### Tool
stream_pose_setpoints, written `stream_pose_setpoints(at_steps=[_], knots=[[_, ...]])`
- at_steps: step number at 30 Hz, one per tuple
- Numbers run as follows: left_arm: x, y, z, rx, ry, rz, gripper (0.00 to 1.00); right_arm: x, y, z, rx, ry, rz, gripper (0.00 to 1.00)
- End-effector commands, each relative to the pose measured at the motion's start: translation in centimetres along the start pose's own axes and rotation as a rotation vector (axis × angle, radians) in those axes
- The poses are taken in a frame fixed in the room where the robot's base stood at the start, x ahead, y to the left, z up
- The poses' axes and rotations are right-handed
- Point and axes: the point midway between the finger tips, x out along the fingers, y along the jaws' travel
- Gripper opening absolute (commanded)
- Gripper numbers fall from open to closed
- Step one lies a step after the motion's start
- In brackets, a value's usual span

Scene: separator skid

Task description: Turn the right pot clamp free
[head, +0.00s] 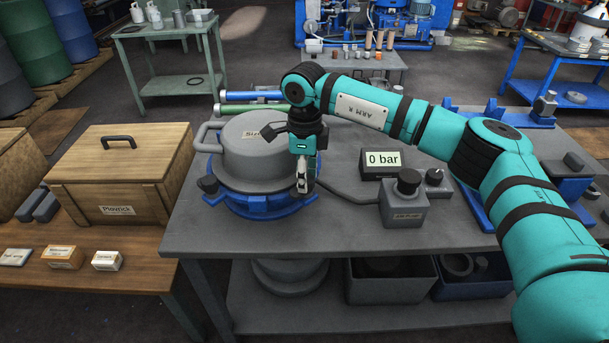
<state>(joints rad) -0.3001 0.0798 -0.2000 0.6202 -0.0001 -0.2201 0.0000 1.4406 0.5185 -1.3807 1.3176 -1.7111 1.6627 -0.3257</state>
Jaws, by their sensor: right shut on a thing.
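The grey pot (243,165) with its labelled lid sits in a blue ring base (262,208) on the left part of the grey table. A dark clamp (208,186) shows at the pot's left side. My right gripper (302,188) points down at the pot's right edge, just above the blue ring. Its fingers are shut on the right pot clamp, which is mostly hidden behind them, so its angle cannot be told. My left gripper is not in view.
A display (382,161) reading 0 bar and a grey box with a black knob (408,182) stand right of the pot. A wooden crate (125,170) stands on the bench at left. Bare tabletop (340,230) lies in front of the pot.

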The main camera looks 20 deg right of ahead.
Motion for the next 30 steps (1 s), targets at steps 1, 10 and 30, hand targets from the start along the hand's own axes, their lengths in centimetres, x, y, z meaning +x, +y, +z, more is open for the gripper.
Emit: stream_pose_setpoints(at_steps=[1,10,30], knots=[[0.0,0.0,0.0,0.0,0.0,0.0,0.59,-0.2,-0.1,0.0,0.0,-0.002,-0.003,0.04],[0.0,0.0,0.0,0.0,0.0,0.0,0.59,-0.1,-0.1,0.0,0.001,-0.001,-0.003,0.59],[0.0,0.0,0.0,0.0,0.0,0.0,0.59,-6.6,-0.1,0.1,0.002,-0.002,-0.005,0.59]])
